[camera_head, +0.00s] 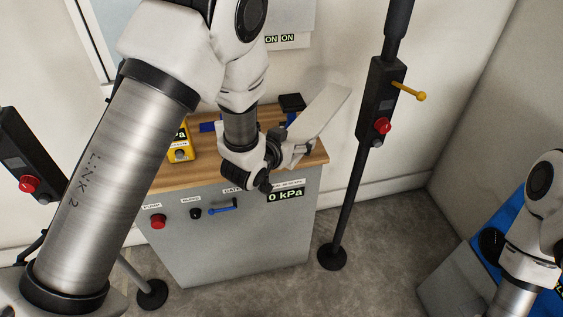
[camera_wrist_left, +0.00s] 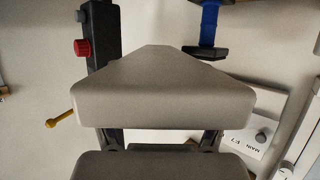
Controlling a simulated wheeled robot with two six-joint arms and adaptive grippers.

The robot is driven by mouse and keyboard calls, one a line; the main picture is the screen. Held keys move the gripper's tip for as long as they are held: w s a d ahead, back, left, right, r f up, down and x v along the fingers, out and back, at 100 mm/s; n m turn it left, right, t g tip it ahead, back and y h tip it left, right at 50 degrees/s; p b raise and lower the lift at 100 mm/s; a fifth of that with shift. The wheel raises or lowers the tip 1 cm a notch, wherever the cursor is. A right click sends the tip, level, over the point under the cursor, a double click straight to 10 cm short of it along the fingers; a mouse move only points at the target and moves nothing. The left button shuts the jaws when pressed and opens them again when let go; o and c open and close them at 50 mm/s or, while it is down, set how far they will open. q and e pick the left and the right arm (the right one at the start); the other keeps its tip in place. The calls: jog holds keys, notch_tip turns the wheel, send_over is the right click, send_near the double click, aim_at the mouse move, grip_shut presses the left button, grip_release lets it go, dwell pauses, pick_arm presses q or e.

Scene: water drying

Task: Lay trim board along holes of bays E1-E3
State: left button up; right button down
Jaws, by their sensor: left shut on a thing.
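A flat pale trim board (camera_head: 325,108) is held in my left gripper (camera_head: 290,148) above the wooden top of the grey cabinet. It slants up and to the right, clear of the cabinet top as far as I can see. In the left wrist view the board (camera_wrist_left: 160,95) fills the middle as a pale wedge that narrows away from me, and my left gripper (camera_wrist_left: 160,140) is shut on it. My right arm shows at the right edge in the head view, but its gripper is not in sight. I cannot make out the holes of bays E1-E3.
The grey cabinet (camera_head: 250,245) has a red button, a blue handle and a 0 kPa display. A yellow box (camera_head: 181,151) stands on its top. A black post (camera_head: 349,205) with a yellow lever stands right of it. Bare floor (camera_head: 385,255) lies right of the post.

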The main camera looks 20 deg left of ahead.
pick_arm(q)
notch_tip(320, 180, down, 13)
jog(key=shift+w+r, duration=0.2)
jog(key=shift+w, duration=0.25)
jog(key=shift+d+f, duration=0.1)
jog(key=shift+f, duration=0.05)
jog(key=o, duration=1.3)
jog(key=shift+o, duration=0.2)
